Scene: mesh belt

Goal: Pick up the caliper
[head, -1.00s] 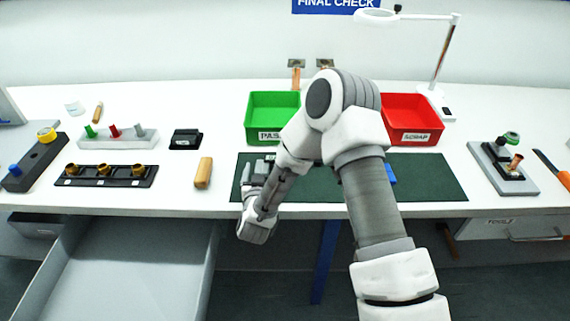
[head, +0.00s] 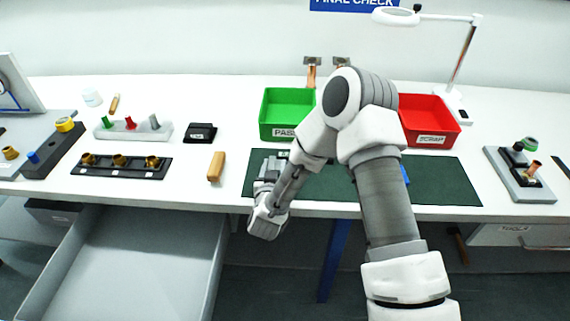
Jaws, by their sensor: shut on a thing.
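My gripper (head: 270,168) is at the left end of the dark green mat (head: 440,182), low over it, pointing away toward the back of the bench. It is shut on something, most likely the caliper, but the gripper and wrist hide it. I cannot make out the caliper's shape or whether it touches the mat. My arm covers the middle of the mat.
A green bin (head: 288,133) and a red bin (head: 429,143) stand behind the mat. A wooden block (head: 216,167) lies left of my gripper. A black holder (head: 120,173) and a grey fixture (head: 521,188) flank the area. An open drawer (head: 140,255) juts out in front.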

